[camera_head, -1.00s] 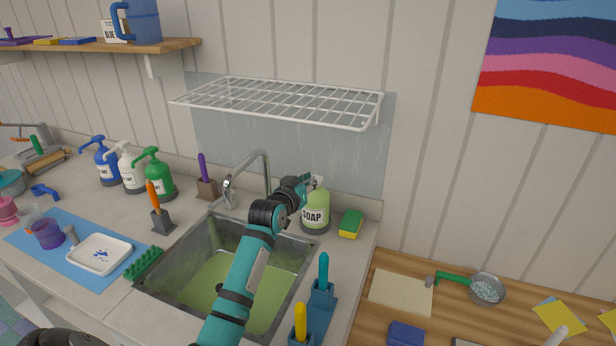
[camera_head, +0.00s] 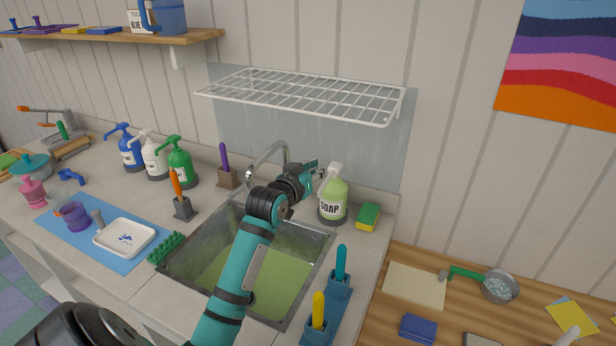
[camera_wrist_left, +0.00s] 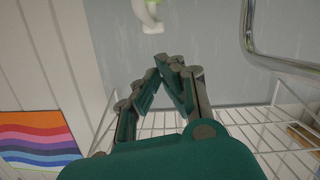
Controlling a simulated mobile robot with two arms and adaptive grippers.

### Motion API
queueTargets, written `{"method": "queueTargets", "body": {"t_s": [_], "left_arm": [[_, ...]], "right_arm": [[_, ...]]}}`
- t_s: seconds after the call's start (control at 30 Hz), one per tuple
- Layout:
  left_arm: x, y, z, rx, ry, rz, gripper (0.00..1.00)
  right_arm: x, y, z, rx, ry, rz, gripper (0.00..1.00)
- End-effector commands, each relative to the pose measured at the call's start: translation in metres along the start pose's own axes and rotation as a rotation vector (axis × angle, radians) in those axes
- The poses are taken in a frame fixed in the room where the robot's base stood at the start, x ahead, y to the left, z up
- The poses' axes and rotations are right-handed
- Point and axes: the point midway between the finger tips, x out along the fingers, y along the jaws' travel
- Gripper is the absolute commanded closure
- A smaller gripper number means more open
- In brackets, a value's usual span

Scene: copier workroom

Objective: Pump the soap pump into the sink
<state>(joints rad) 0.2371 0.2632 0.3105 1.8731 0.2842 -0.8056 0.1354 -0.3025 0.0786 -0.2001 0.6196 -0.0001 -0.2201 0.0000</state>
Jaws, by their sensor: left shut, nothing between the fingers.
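The soap pump bottle (camera_head: 333,201), pale green with a SOAP label and a white pump head, stands upright on the counter at the sink's back right corner. The steel sink (camera_head: 206,232) has a greenish bottom. My left arm reaches across the sink. My left gripper (camera_head: 317,172) is shut and empty, just left of the pump head and about level with it. In the left wrist view the closed fingertips (camera_wrist_left: 172,62) point toward the white pump nozzle (camera_wrist_left: 151,16), with a gap visible between them. My right gripper is out of view.
The faucet (camera_head: 266,153) rises close behind my left arm. A wire rack (camera_head: 310,95) hangs above. A sponge (camera_head: 367,217) lies right of the bottle. A teal holder (camera_head: 339,290) with upright handles stands at the sink's right edge. Blue, white and green pump bottles (camera_head: 180,163) stand left.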

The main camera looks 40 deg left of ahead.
Motion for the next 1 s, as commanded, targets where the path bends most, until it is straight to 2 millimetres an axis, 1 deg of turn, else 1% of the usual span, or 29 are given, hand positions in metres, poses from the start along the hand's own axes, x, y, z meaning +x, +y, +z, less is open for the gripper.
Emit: {"method": "queueTargets", "body": {"t_s": [0.03, 0.1, 0.2, 0.3, 1.0], "left_arm": [[-0.009, -0.001, 0.002, 0.002, 0.001, 0.0, 1.0], [-0.019, -0.001, 0.002, 0.002, 0.001, 0.0, 1.0], [-0.028, 0.0, 0.001, 0.001, 0.001, 0.0, 1.0], [-0.033, 0.0, 0.0, 0.0, 0.0, 0.0, 1.0], [-0.034, 0.0, -0.001, 0.0, 0.0, 0.0, 1.0]], "right_arm": [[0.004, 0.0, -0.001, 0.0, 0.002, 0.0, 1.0], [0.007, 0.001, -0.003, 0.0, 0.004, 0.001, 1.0], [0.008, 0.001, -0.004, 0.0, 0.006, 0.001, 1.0], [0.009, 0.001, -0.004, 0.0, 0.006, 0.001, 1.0], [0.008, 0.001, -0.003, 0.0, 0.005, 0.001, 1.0]]}}
